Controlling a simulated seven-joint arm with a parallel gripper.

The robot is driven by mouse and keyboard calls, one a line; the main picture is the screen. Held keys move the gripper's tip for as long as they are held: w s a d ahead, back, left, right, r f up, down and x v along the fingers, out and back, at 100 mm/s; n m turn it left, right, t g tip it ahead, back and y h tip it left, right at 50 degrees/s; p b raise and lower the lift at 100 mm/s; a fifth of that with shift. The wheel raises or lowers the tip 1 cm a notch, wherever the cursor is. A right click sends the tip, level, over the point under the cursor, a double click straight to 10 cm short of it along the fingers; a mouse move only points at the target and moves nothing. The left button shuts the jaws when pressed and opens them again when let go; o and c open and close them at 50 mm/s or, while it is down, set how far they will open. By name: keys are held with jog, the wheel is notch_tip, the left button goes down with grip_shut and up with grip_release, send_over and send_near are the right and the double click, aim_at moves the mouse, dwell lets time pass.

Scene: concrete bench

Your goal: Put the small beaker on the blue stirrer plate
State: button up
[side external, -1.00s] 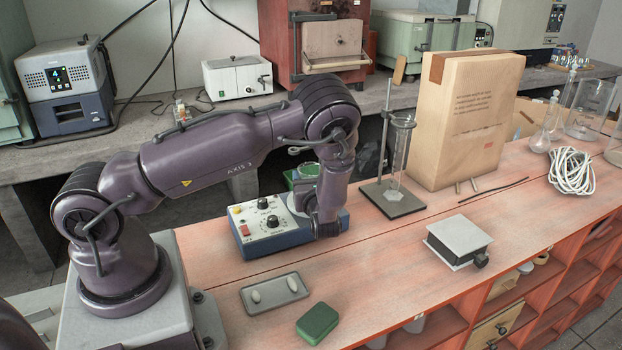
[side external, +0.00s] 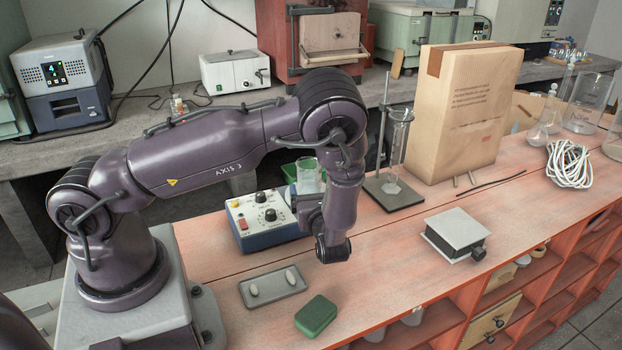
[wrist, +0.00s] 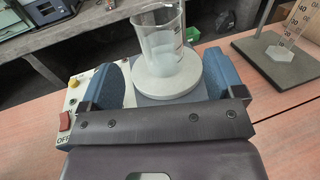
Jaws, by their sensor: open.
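The small beaker (wrist: 162,45) is clear glass with pale liquid in it. In the wrist view it stands upright on the round pale top plate (wrist: 190,85) of the blue stirrer. In the side view the beaker (side external: 308,178) shows above the stirrer (side external: 262,220), partly hidden by my arm. The stirrer has knobs and a red switch on its front panel. My gripper (wrist: 165,78) is open. Its blue fingers lie left and right of the plate, with the beaker beyond the palm and no finger seen touching it. The side view mostly hides the fingers behind my wrist.
A stand with a glass cylinder (side external: 397,150) is right of the stirrer, before a cardboard package (side external: 465,110). A grey tray (side external: 272,287) and a green block (side external: 316,315) lie in front. A small jack (side external: 457,235) is at right. The bench between is clear.

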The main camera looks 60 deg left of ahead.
jog(key=s+d+r+n+h, duration=0.4)
jog(key=s+r+n+h, duration=0.1)
jog(key=r+n, duration=0.2)
jog(key=s+d+r+n+h, duration=0.5)
jog(key=s+r+n+h, duration=0.1)
jog(key=r, duration=0.3)
jog(key=s+d+r+n+t+h, duration=0.1)
jog(key=s+d+r+n+h, duration=0.4)
jog(key=r, duration=0.4)
jog(key=s+n+h, duration=0.1)
jog(key=n, duration=0.1)
jog(key=shift+n, duration=0.4)
